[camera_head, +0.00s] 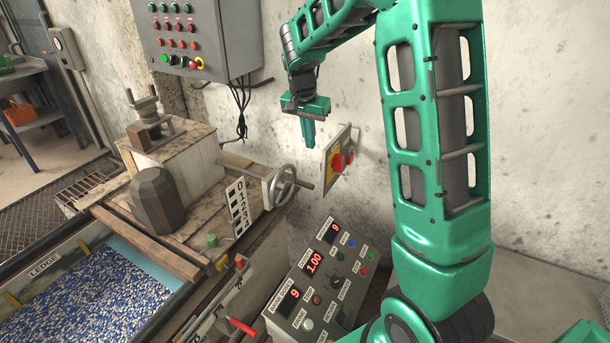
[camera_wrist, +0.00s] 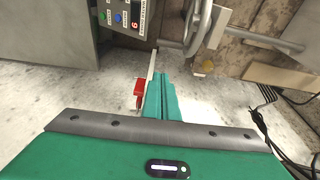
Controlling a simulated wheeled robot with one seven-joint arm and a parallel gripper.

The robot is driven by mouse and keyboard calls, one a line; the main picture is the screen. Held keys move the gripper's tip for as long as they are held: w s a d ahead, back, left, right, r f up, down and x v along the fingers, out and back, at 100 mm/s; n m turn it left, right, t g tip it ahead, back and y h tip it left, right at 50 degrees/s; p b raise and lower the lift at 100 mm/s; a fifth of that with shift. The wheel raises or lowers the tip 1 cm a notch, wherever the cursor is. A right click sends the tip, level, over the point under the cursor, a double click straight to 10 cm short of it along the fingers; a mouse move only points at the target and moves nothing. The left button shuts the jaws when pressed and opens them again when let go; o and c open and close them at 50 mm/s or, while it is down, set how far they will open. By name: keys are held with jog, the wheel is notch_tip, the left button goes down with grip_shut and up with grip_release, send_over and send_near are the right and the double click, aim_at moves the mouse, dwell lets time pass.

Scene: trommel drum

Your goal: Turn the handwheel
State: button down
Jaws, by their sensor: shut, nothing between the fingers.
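The handwheel (camera_head: 291,183) is a grey metal spoked wheel with a crank handle, on a shaft at the right end of the machine in the head view. Part of it also shows at the top of the wrist view (camera_wrist: 206,22). My gripper (camera_head: 309,145) is green, shut and empty, hanging fingers-down above and slightly right of the wheel in the picture. In the wrist view its closed fingers (camera_wrist: 161,77) point toward the wheel, with a visible gap between them.
A red and yellow switch box (camera_head: 342,161) is on the wall right of my gripper. A control console (camera_head: 318,278) with red displays stands below the wheel. A scale plate (camera_head: 237,207) stands just left of it. A grey control cabinet (camera_head: 190,40) hangs at upper left.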

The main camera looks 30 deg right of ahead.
jog(key=w+f, duration=0.1)
send_over(291, 189)
jog(key=s+d, duration=0.2)
jog(key=d, duration=0.3)
jog(key=x, duration=0.4)
jog(key=a+x, duration=0.1)
jog(key=x, duration=0.3)
jog(key=s+a+x, duration=0.1)
jog(key=x, duration=0.2)
jog(key=shift+w+f, duration=0.1)
jog(key=shift+f, duration=0.55)
jog(key=shift+a+f, duration=0.1)
jog(key=shift+f, duration=0.25)
